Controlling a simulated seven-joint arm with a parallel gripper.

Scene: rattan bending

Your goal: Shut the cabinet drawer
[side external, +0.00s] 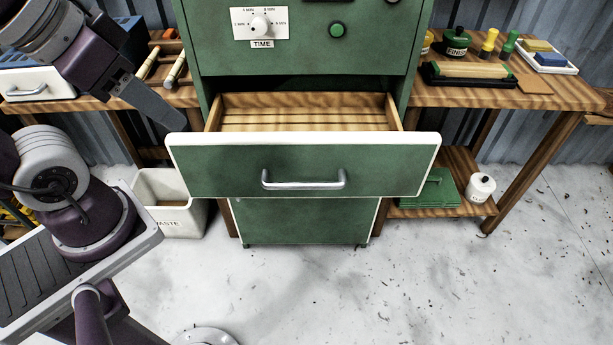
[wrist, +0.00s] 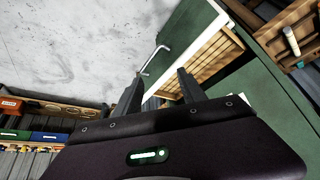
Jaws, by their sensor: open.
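The cabinet (side external: 300,50) is green, and its drawer (side external: 230,172) is pulled out, showing an empty-looking slatted wooden inside. The drawer front is green with a pale rim and a silver bar handle (side external: 303,183). My gripper (side external: 180,126) is open and empty, near the left end of the drawer front in the side external view; whether it touches is not clear. In the wrist view my gripper's two dark fingers (wrist: 158,78) are spread, with the handle (wrist: 152,62) beyond them and the drawer (wrist: 178,28) at upper centre.
A wooden bench (side external: 555,95) on the right holds paint pots, brushes and a tray. A left bench (side external: 115,103) holds tools and a blue box. A white waste bin (side external: 172,215) stands below it. The floor in front of the drawer is clear.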

